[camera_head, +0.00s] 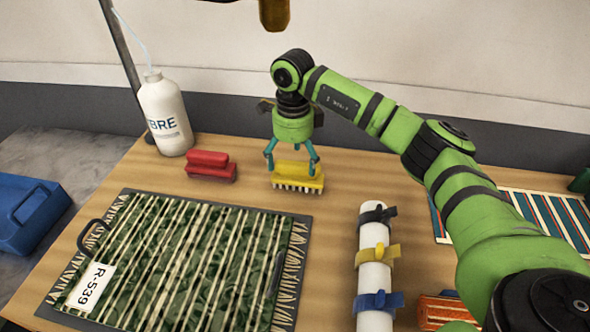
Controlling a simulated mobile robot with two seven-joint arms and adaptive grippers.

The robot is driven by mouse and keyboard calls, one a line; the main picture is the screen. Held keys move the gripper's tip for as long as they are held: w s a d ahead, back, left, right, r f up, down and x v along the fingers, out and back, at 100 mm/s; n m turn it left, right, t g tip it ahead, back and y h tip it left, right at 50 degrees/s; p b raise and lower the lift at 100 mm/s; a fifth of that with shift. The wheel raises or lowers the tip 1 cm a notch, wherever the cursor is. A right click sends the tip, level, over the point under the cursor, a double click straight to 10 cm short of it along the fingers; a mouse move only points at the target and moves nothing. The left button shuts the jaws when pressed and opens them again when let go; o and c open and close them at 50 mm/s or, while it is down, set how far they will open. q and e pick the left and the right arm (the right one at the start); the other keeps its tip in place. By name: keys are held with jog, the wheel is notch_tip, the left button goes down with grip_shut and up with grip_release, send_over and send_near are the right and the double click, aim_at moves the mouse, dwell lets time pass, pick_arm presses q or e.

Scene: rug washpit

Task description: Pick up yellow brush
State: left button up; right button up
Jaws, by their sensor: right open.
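The yellow brush (298,180) stands on the wooden table, behind the striped rug, with its pale bristles facing down and toward me. My right gripper (292,162) comes in from the right and points down at the brush. Its two teal fingers are open, one near the left part of the brush and one near its right end. I cannot tell whether the fingers touch the brush. My left gripper does not show.
A red brush (210,166) lies to the left, beside a white bottle (166,115). A green striped rug (180,262) on a dark board fills the front left. A blue bin (28,212) is at far left.

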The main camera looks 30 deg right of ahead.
aim_at(297, 166)
jog(key=f, duration=0.1)
jog(key=f+p, duration=0.1)
jog(key=d+f, duration=0.1)
jog(key=shift+s+f, duration=0.3)
jog(key=shift+f, duration=0.45)
jog(key=shift+w+a+f, duration=0.1)
jog(key=c, duration=1.3)
jog(key=shift+c, duration=0.4)
jog(key=shift+r, duration=0.35)
jog(key=r, duration=0.1)
jog(key=r+b, duration=0.1)
jog(key=r, duration=0.1)
jog(key=shift+s+r, duration=0.25)
jog(key=shift+r, duration=0.05)
pick_arm(q)
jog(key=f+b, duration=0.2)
jog(key=b, duration=0.1)
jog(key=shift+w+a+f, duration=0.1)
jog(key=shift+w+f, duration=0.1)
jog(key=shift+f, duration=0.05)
pick_arm(e)
jog(key=s+r, duration=0.6)
jog(key=s, duration=0.5)
jog(key=shift+r, duration=0.4)
